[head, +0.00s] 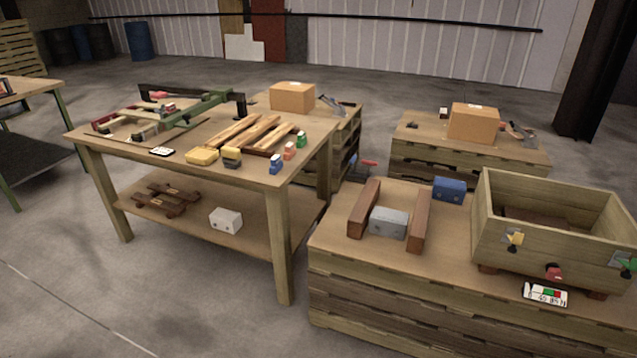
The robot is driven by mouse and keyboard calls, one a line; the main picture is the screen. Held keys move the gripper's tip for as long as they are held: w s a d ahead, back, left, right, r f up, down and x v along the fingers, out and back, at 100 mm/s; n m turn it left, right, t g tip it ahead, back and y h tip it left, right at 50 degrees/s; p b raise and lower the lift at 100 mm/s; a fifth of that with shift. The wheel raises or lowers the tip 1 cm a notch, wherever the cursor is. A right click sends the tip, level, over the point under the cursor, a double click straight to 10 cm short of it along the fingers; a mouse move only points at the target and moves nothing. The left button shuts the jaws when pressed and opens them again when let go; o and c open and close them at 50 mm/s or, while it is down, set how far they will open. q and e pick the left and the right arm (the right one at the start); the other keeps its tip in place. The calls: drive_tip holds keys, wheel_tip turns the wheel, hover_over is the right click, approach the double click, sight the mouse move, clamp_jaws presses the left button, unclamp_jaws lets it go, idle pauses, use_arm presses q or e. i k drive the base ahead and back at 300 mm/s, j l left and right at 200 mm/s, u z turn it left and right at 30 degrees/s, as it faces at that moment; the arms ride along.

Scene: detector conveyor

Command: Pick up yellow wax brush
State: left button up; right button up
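A small block with a yellow top and a dark lower part (232,151), brush-like in shape, sits near the front edge of the left wooden table (120,137). A flat yellow block (202,156) lies just to its left. The pieces are too small to tell for certain which is the yellow wax brush. Neither of my grippers is in view.
Small blue (275,164), orange (289,150) and green (301,139) items stand right of the yellow pieces. Wooden bars (238,131) and a green-armed frame (195,112) lie behind. A pallet-stack bench on the right holds a wooden crate (545,251).

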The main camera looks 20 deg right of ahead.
sight(232, 158)
drive_tip(key=i+z, duration=0.15)
drive_tip(key=i, duration=0.35)
drive_tip(key=i+j+z, duration=0.1)
drive_tip(key=i, duration=0.4)
drive_tip(key=i+j+z, duration=0.15)
drive_tip(key=i, duration=0.3)
drive_tip(key=j, duration=0.1)
